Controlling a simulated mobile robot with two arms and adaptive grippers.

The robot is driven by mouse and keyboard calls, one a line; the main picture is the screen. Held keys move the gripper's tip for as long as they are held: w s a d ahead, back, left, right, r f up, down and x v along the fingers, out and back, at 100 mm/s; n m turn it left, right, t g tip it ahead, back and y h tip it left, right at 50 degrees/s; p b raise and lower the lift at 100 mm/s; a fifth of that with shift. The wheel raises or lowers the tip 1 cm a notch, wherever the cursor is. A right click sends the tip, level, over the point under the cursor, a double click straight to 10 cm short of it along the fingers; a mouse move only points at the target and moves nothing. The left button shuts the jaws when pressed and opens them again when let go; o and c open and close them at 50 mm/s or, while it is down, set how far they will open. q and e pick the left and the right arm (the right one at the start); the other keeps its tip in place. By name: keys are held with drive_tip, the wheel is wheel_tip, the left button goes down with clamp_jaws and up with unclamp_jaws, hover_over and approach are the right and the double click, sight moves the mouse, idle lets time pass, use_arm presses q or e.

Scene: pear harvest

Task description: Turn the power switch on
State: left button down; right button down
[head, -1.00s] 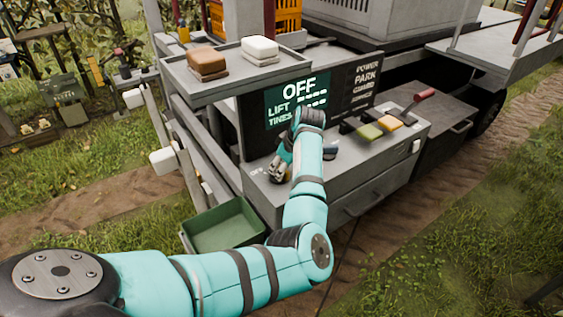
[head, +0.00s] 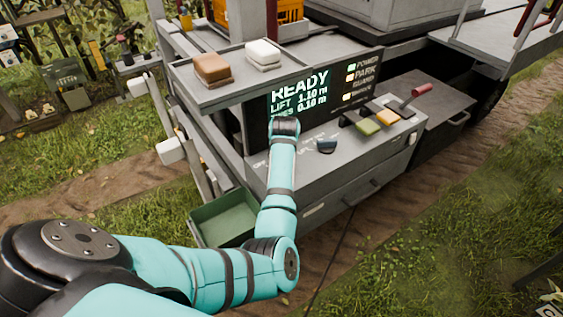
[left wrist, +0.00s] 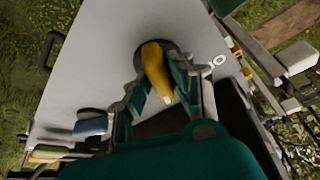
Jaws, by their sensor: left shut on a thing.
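The power switch is a yellow rotary knob (left wrist: 153,66) on a round dark base on the grey panel in the left wrist view. My left gripper (left wrist: 157,82) has its two dark green fingers on either side of the knob, shut on it. The knob's white-marked end points back toward the palm. In the head view my forearm and wrist hide the knob and gripper. The display (head: 300,92) reads READY, with lift 1.10 m and 0.10 m below it. Lamps beside POWER and PARK (head: 364,74) are lit. My right gripper is not in view.
A dark blue knob (head: 326,145) and green, orange and red-handled levers (head: 368,127) stand to the right on the console. A shelf above holds a brown block (head: 212,69) and a white block (head: 263,52). A green bin (head: 222,222) hangs below left.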

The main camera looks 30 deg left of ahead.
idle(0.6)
use_arm(q)
drive_tip(key=c, duration=1.2)
unclamp_jaws()
drive_tip(key=v, duration=1.2)
drive_tip(key=shift+s+a, duration=0.1)
